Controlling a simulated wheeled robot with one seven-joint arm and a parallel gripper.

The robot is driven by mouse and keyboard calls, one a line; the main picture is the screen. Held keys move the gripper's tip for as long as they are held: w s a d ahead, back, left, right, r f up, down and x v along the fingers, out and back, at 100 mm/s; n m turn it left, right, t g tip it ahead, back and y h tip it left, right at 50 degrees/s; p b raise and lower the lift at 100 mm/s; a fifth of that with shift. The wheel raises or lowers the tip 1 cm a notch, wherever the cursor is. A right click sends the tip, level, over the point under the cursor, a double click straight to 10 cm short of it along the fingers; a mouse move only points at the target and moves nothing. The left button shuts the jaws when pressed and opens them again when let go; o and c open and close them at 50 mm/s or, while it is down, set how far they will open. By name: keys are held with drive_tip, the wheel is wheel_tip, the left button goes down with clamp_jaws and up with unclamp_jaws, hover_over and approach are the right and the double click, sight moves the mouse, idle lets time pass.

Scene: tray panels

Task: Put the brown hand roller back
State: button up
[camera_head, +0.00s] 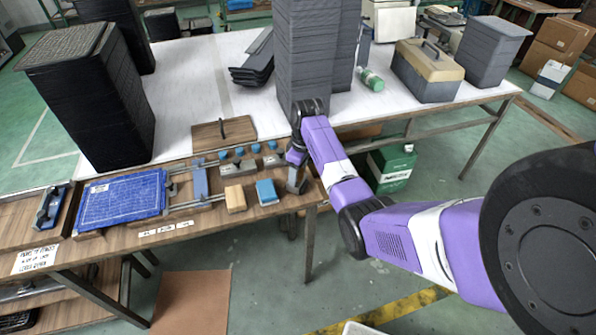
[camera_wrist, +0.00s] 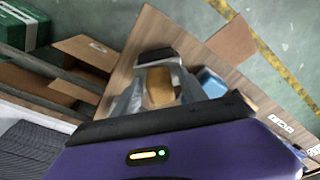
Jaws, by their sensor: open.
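My gripper (camera_head: 297,183) is low over the right end of the wooden work board, pointing down. In the wrist view its grey fingers (camera_wrist: 158,78) are apart. A rounded brown piece (camera_wrist: 159,88), which looks like the brown hand roller, shows between them, with a dark grey part beside it. I cannot tell whether the fingers touch it. In the head view my gripper hides it. Left of my gripper are a blue block (camera_head: 266,192) and a tan block (camera_head: 235,198). The blue block also shows in the wrist view (camera_wrist: 212,82).
A blue gridded panel (camera_head: 122,200) lies on the board's left, beside metal rails. A dark tool (camera_head: 50,207) lies in a tray at far left. A wooden plate with a handle (camera_head: 222,133) and several blue knobs lie behind. Tall grey stacks (camera_head: 303,50) stand close behind my arm.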

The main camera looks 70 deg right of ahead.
wheel_tip(320, 180, up, 13)
drive_tip(key=s, duration=0.1)
drive_tip(key=w+a+f+t+h, duration=0.1)
drive_tip(key=w+a+f+t, duration=0.15)
drive_tip(key=a+f, duration=1.05)
drive_tip(key=s+a+f+t+h, duration=0.15)
drive_tip(key=s+a, duration=0.25)
drive_tip(key=a, duration=0.5)
drive_tip(key=s+a+f+t, duration=0.1)
drive_tip(key=s+a+t, duration=0.2)
drive_tip(key=a, duration=0.7)
drive_tip(key=s+a+r+t+y, duration=0.1)
drive_tip(key=s+a+r+t, duration=0.2)
drive_tip(key=s+a+r, duration=0.2)
drive_tip(key=s+a+r+t+y, duration=0.1)
drive_tip(key=s+a+r+t, duration=0.2)
drive_tip(key=s+r, duration=0.9)
wheel_tip(320, 180, up, 5)
drive_tip(key=shift+a+r+n+t, duration=0.1)
drive_tip(key=shift+a+n+t, duration=0.25)
drive_tip(key=shift+a, duration=0.9)
drive_tip(key=shift+y, duration=0.25)
